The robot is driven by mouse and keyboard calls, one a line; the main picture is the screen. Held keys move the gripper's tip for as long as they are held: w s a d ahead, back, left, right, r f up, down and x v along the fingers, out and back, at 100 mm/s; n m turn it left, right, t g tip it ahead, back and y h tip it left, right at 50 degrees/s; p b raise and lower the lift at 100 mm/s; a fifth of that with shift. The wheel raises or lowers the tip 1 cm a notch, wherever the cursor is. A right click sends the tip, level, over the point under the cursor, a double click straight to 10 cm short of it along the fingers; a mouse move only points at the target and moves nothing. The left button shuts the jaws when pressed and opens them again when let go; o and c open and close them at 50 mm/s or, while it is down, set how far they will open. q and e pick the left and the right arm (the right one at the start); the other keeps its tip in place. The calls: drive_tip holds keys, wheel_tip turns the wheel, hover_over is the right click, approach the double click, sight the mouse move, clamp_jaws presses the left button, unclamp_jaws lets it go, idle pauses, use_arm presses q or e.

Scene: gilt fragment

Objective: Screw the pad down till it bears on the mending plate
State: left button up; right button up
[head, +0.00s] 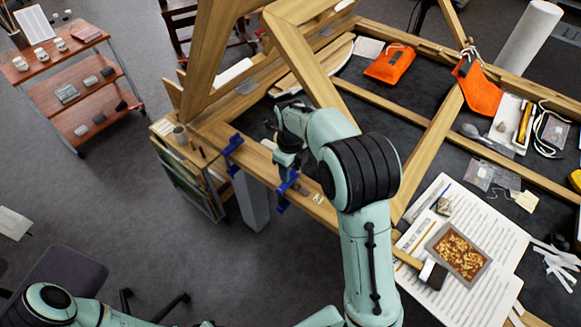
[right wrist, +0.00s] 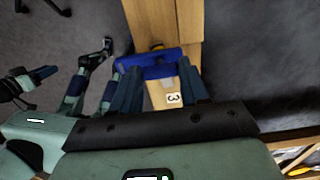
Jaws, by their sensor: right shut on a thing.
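Two blue clamps sit on the edge of the wooden frame in the head view: a far clamp (head: 233,144) and a near clamp (head: 286,190). My right gripper (head: 286,163) is at the near clamp. In the right wrist view the fingers of my right gripper (right wrist: 157,92) stand either side of the blue clamp (right wrist: 150,68), shut on it. Its pad, and any mending plate under it, cannot be made out. My left arm shows at the bottom left of the head view. Dark parts at the left of the right wrist view may be my left gripper (right wrist: 22,86).
A small tag marked 3 (right wrist: 173,99) lies on the wooden rail (right wrist: 190,30). Orange pouches (head: 390,64), papers (head: 486,235) and a brown gilt panel (head: 459,251) lie on the table to the right. A shelf cart (head: 82,90) stands at left. Open floor lies left of the frame.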

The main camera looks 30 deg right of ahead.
sight(291, 172)
drive_tip(key=m, duration=0.4)
drive_tip(key=shift+m, duration=2)
drive_tip(key=o, duration=1.1)
drive_tip(key=shift+c, duration=0.2)
wheel_tip(291, 172, up, 12)
